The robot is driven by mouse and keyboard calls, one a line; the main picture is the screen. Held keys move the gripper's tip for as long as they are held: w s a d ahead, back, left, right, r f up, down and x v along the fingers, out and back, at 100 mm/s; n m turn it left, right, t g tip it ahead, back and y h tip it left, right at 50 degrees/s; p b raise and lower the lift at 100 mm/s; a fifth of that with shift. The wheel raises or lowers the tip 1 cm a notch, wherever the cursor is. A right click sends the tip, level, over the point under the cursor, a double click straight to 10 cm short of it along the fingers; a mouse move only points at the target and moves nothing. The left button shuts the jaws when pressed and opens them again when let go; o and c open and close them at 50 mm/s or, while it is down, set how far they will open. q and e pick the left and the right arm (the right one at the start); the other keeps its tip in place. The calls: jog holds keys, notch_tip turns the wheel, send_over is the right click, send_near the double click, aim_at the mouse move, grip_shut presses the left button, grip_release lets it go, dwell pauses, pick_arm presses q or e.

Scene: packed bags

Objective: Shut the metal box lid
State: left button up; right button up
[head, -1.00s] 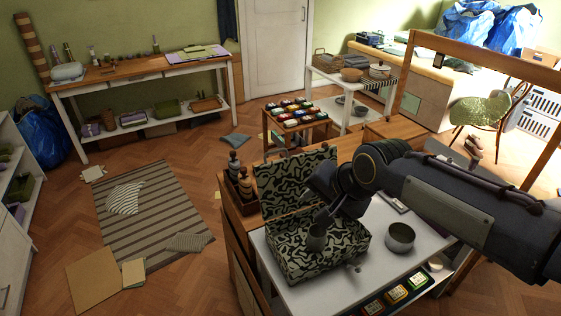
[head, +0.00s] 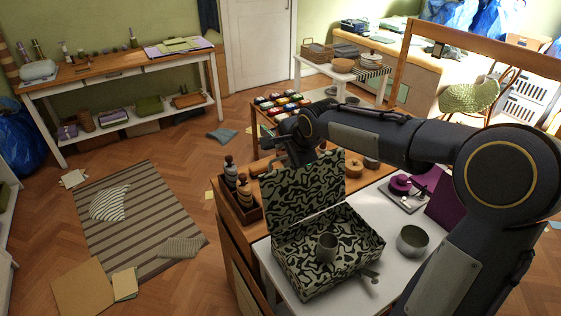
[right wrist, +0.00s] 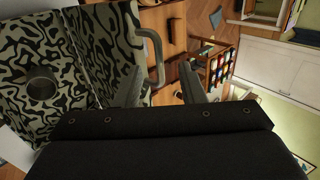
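The metal box (head: 322,274) has a black and pale wavy pattern and stands on the white-topped table. Its lid (head: 305,192) stands open and nearly upright at the back; it also fills the left of the right wrist view (right wrist: 104,38). A grey-brown cup (head: 327,247) is inside the box. My right gripper (right wrist: 160,86) is open and empty, behind the lid's far side. A curved grey handle (right wrist: 156,55) on the lid shows close to its left finger. In the head view, the fingertips are partly hidden. My left gripper is out of view.
A metal bowl (head: 412,241) stands right of the box. A purple item (head: 401,185) lies on the table behind it. A wooden tray with bottles (head: 243,191) stands left of the lid. A stand with colourful jars (head: 282,101) is farther back.

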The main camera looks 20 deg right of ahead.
jog(key=shift+b+x, duration=0.6)
jog(key=shift+x, duration=0.7)
jog(key=shift+c, duration=0.3)
grip_shut()
